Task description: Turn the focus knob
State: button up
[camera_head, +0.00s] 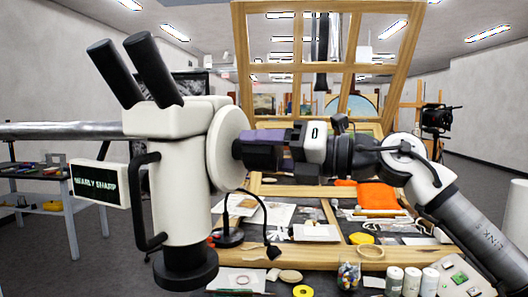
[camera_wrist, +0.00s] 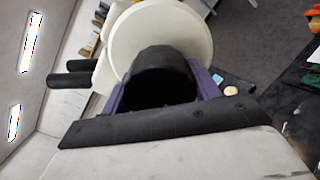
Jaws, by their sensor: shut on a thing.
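A large white microscope (camera_head: 177,185) with two black eyepieces stands at the left in the head view. A small screen (camera_head: 97,186) on its left side reads "NEARLY SHARP". On its right side is a round white disc (camera_head: 226,150) with the dark focus knob at its centre; the disc (camera_wrist: 165,38) and the black knob (camera_wrist: 160,75) show larger in the wrist view. My gripper (camera_head: 250,150) reaches in from the right, its purple-and-black fingers (camera_wrist: 205,85) shut on the knob's two sides. The fingers hide much of the knob in the head view.
A wooden-framed table (camera_head: 385,262) below the arm carries papers, white jars (camera_head: 411,281), a yellow tape roll (camera_head: 303,291) and an orange cloth (camera_head: 378,195). A tilted wooden frame (camera_head: 241,60) rises behind.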

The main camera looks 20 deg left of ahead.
dwell(0.3)
jog(key=o, duration=1)
jog(key=d+b, duration=0.3)
jog(key=d, duration=1)
jog(key=shift+w+d+b, duration=0.1)
jog(key=shift+d+b, duration=0.2)
jog(key=shift+d, duration=0.1)
dwell(0.6)
